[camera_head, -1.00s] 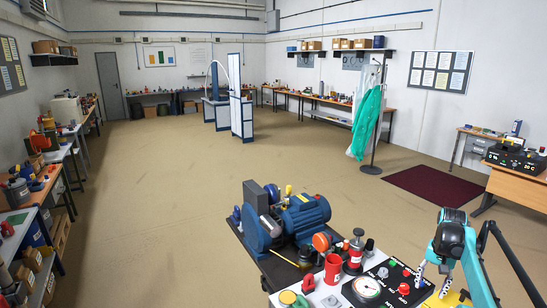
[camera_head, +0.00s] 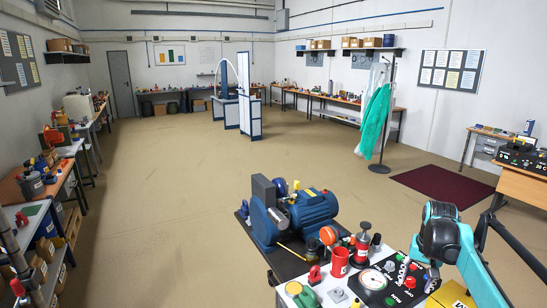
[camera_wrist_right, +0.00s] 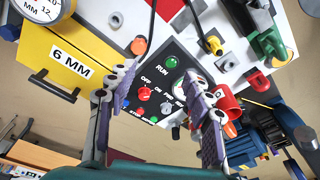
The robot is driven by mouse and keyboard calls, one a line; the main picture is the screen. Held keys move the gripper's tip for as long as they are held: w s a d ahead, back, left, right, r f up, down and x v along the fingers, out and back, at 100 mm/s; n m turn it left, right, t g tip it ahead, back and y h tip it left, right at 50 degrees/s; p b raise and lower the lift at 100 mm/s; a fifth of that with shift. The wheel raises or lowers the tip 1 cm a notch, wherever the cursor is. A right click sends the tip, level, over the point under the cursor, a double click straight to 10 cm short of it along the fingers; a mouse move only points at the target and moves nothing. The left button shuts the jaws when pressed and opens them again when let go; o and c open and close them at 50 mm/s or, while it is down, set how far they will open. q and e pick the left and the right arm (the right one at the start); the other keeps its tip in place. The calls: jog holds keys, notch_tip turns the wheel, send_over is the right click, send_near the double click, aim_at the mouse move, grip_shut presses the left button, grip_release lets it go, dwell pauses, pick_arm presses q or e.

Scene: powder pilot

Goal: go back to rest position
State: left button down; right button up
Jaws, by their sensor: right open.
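My right gripper (camera_head: 405,270) is over the dark control panel (camera_head: 372,280) on the workbench in the head view, its arm coming in from the right. In the right wrist view, the two fingers of this gripper (camera_wrist_right: 162,95) stand apart with nothing between them. Behind the gap, the panel (camera_wrist_right: 175,62) shows a green button, a red knob and a gauge partly hidden by a finger. I cannot tell how far the fingertips are from the panel. My left gripper is not in view.
A blue motor unit (camera_head: 312,208) and a red cup (camera_head: 339,262) stand left of my right gripper. A yellow "6 MM" box (camera_wrist_right: 75,50) is beside the panel. A wooden table (camera_head: 524,186) is at right. Open floor (camera_head: 215,200) lies beyond the bench.

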jog(key=s+a+n+t+b, duration=0.2)
jog(key=s+a+n+b, duration=0.1)
jog(key=s+a, duration=0.85)
jog(key=s+a+f+n+t+b, duration=0.2)
jog(key=s+a+f+n+t, duration=0.1)
jog(key=s+a+f, duration=0.7)
jog(key=s+a, duration=0.2)
jog(key=s, duration=0.1)
jog(key=shift+f+t+y, duration=0.15)
jog(key=shift+t+y, duration=0.15)
jog(key=shift+y, duration=0.1)
jog(key=shift+d, duration=0.1)
